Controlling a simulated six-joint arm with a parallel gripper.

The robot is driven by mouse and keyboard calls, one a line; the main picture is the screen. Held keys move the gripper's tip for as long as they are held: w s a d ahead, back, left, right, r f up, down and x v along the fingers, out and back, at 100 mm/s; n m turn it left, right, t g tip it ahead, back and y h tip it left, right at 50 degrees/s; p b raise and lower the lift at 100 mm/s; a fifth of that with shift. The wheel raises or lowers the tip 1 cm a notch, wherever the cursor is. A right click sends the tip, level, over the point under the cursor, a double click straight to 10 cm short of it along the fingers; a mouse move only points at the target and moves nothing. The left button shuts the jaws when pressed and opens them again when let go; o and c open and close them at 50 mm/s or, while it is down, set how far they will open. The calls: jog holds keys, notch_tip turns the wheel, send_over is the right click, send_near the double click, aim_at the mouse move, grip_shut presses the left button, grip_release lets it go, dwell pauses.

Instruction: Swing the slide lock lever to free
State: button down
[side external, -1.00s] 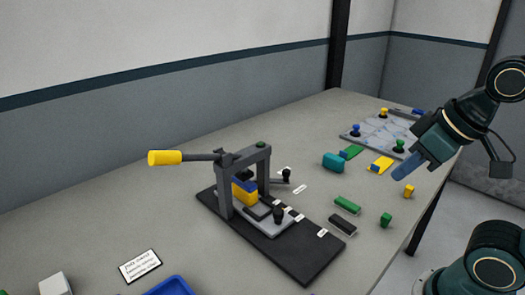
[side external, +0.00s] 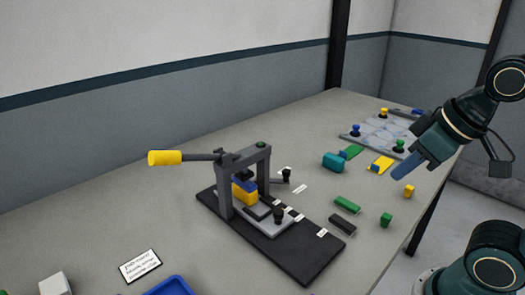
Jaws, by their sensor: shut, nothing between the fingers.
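The press (side external: 225,190) stands on a black base plate (side external: 305,262), with a grey frame and a long handle with a yellow grip (side external: 165,158) pointing left. A short grey lever with a black knob (side external: 286,174), which looks like the slide lock lever, sticks out to the right of the frame, between two small white labels. A pale slide (side external: 268,228) with its own black knob (side external: 278,212) sits on the base below a yellow and blue block (side external: 244,192). My gripper (side external: 402,172), with blue fingers, is shut and empty, well right of the lever and above the table.
Green (side external: 347,204) and black (side external: 342,225) bars lie right of the base. A teal block (side external: 333,162), a yellow card (side external: 380,165) and small green and yellow pieces lie nearer my gripper. A patterned board with knobs (side external: 370,135) is behind. A blue tray (side external: 170,287) is at front left.

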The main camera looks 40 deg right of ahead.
jog(key=w+d+f+n+t, duration=0.1)
jog(key=w+f+n, duration=0.3)
jog(key=w, duration=0.5)
jog(key=w+f+n, duration=0.5)
jog(key=w, duration=0.4)
jog(key=shift+w+d+f+t, duration=0.2)
jog(key=shift+d+t, duration=0.15)
jog(key=shift+t, duration=0.05)
jog(key=shift+f, duration=0.1)
jog(key=shift+x, duration=4.95)
jog(key=shift+w+d, duration=0.55)
jog(key=shift+w, duration=0.25)
jog(key=shift+w+d, duration=0.55)
jog(key=shift+w, duration=0.25)
